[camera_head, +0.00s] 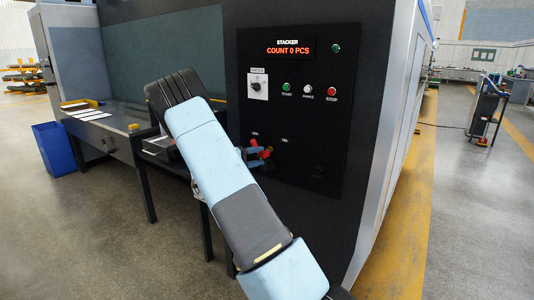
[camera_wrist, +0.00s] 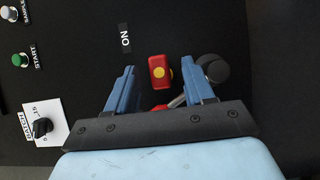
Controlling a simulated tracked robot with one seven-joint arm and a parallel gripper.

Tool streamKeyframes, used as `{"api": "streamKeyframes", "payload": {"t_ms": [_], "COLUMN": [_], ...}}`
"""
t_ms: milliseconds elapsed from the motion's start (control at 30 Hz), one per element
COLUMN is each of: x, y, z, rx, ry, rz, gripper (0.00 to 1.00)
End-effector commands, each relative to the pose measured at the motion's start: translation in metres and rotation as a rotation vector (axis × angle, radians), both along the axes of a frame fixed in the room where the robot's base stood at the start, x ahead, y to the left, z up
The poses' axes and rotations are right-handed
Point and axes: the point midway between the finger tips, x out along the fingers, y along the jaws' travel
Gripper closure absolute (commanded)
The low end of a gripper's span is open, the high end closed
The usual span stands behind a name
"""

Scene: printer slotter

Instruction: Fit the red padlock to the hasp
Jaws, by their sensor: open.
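The red padlock (camera_wrist: 160,72) shows in the wrist view as a small red block with a yellow round spot, between the tips of my gripper (camera_wrist: 160,82). The two blue fingers are open, with visible gaps on both sides of it. Another small red part and a grey metal piece (camera_wrist: 178,101) show lower between the fingers, partly hidden by the gripper; I cannot tell whether they join the padlock. I cannot clearly make out the hasp. In the head view my gripper (camera_head: 257,158) is close to the black panel, beside small red parts (camera_head: 266,152).
The black control panel (camera_head: 300,190) carries a selector switch (camera_head: 258,87), buttons and a red count display (camera_head: 290,50). A dark round knob (camera_wrist: 216,70) is close to the right finger in the wrist view. A blue bin (camera_head: 55,148) stands at far left.

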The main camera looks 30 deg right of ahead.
Motion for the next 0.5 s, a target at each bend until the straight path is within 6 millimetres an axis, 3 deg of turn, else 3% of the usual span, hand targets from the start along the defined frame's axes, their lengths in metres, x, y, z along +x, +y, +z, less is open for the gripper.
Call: {"api": "streamKeyframes", "payload": {"t_ms": [167, 500], "x": [0.003, 0.012], "y": [0.017, 0.082], "z": [0.0, -0.001], "rx": [0.0, 0.0], "ry": [0.0, 0.0], "rz": [0.003, 0.004], "gripper": [0.47, 0.47]}}
